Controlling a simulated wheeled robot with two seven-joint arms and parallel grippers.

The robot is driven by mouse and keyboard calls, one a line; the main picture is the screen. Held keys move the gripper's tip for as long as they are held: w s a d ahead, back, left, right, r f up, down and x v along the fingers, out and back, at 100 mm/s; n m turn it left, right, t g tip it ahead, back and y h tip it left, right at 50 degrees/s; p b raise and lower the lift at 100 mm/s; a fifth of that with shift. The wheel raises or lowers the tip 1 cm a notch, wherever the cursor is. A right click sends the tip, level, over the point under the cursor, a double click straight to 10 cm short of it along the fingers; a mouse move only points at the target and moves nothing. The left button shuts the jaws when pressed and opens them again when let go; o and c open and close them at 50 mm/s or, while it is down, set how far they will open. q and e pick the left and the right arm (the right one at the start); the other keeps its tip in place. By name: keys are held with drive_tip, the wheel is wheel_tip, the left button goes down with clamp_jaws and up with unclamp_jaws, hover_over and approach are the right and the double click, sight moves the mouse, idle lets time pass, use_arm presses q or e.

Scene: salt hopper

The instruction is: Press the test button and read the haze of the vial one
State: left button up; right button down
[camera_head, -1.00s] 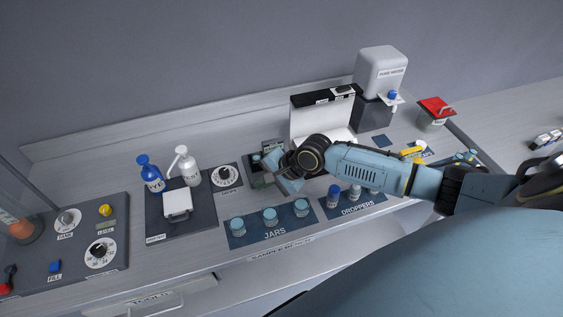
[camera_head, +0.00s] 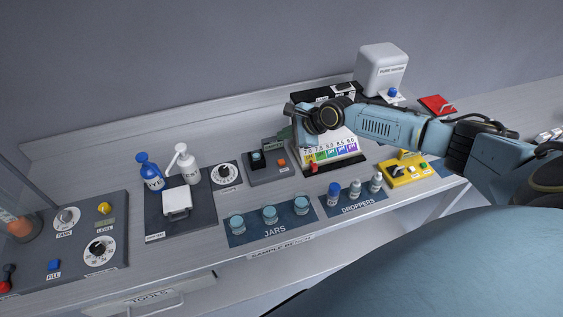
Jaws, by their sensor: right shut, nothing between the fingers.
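The grey haze meter (camera_head: 268,172) stands on the bench near the middle. An orange button (camera_head: 281,162) is on its top at the right. A dark well with a blue-topped piece (camera_head: 257,158), perhaps the vial, is at its left. A small display (camera_head: 272,144) stands at its back; its reading is too small to make out. My right gripper (camera_head: 285,134) is shut and empty, above and behind the meter's right side, apart from the button. My left gripper is not in view.
A pH colour chart (camera_head: 333,148) stands right of the meter, partly under my right arm. Jars (camera_head: 269,214) and droppers (camera_head: 355,188) stand on mats in front. A dial (camera_head: 225,174) and pump bottles (camera_head: 185,163) are to the left. A yellow device (camera_head: 405,173) is at right.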

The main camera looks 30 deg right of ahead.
drive_tip(key=b, duration=0.7)
hover_over(285, 162)
wheel_tip(285, 162, down, 7)
drive_tip(key=shift+s+f, duration=0.1)
drive_tip(key=shift+f, duration=0.05)
drive_tip(key=shift+f+b, duration=0.4)
drive_tip(key=shift+f, duration=0.05)
drive_tip(key=shift+f, duration=0.2)
idle(1.0)
drive_tip(key=shift+f, duration=0.25)
drive_tip(key=shift+f, duration=0.55)
idle(0.7)
drive_tip(key=shift+r+p, duration=0.95)
drive_tip(key=shift+p, duration=0.05)
